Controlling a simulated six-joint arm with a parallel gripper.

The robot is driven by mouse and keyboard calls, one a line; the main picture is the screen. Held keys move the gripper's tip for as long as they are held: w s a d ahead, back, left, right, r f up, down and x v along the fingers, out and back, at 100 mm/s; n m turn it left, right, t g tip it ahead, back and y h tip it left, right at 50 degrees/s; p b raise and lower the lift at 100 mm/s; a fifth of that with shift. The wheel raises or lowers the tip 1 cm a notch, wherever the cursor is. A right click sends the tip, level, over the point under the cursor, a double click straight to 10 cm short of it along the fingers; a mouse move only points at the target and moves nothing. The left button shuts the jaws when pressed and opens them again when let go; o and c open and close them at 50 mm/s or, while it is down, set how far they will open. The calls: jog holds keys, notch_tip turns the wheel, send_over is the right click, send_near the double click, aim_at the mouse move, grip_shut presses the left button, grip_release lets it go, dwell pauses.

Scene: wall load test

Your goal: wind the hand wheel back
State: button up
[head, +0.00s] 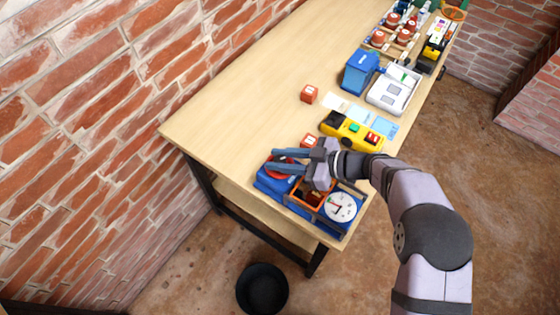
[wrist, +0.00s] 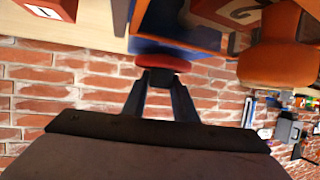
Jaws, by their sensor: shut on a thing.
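The red hand wheel (head: 284,160) sits at the left end of a blue test device (head: 265,183) at the table's near corner. My gripper (head: 272,160) reaches over it from the right and is shut on the hand wheel. In the wrist view, the dark fingers (wrist: 161,78) meet at the wheel's red rim (wrist: 163,62), in front of the blue device body (wrist: 165,48). The fingers hide part of the wheel. To the right on the device are an orange frame (head: 297,195) and a white round dial (head: 341,207).
Another red block (head: 309,141) is close to my gripper. A black bin (head: 262,289) stands on the floor. The table's left middle is clear.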

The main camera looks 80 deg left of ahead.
jog(key=shift+f+n+g+h+b, duration=0.2)
jog(key=shift+n+g+h+b, duration=0.4)
jog(key=shift+n+h+b, duration=1.15)
jog(key=shift+r+b, duration=0.2)
jog(key=shift+b, duration=0.55)
jog(key=o, duration=1)
jog(key=shift+s, duration=0.1)
jog(key=shift+o, duration=0.2)
jog(key=shift+w+r, duration=0.1)
jog(key=shift+w, duration=0.35)
jog(key=b+v, duration=0.2)
jog(key=v, duration=0.4)
jog(key=shift+w, duration=0.25)
jog(key=shift+d, duration=0.1)
